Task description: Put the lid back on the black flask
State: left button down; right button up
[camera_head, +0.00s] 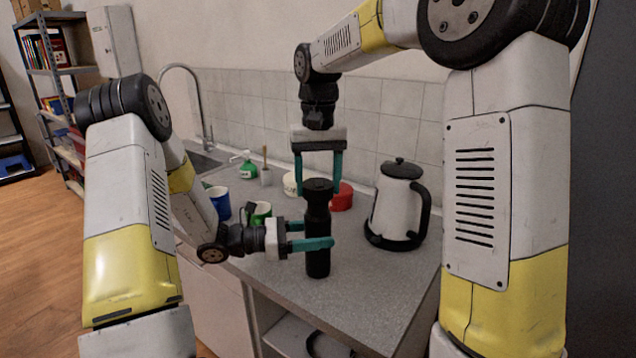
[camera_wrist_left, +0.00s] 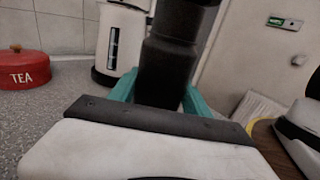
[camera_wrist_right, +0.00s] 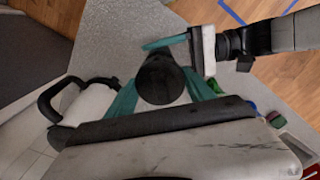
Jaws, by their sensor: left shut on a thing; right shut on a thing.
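The black flask (camera_head: 317,255) is upright over the front part of the counter, and its body also shows in the left wrist view (camera_wrist_left: 165,75). My left gripper (camera_head: 318,239) is shut on the flask's body from the left side. The black lid (camera_head: 318,186) is at the top of the flask, in line with it. My right gripper (camera_head: 318,192) points down from above and is shut on the lid, which fills the space between its fingers in the right wrist view (camera_wrist_right: 160,80). I cannot tell whether the lid is fully seated.
A white kettle (camera_head: 397,207) stands right of the flask. A red TEA tin (camera_wrist_left: 22,68) and a cream tin (camera_head: 291,184) stand behind. The counter (camera_head: 372,295) front right is clear.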

aim_at(317, 217)
jog(key=shift+f, duration=0.15)
dwell(0.4)
jog(key=shift+f, duration=0.85)
jog(key=shift+f, duration=0.55)
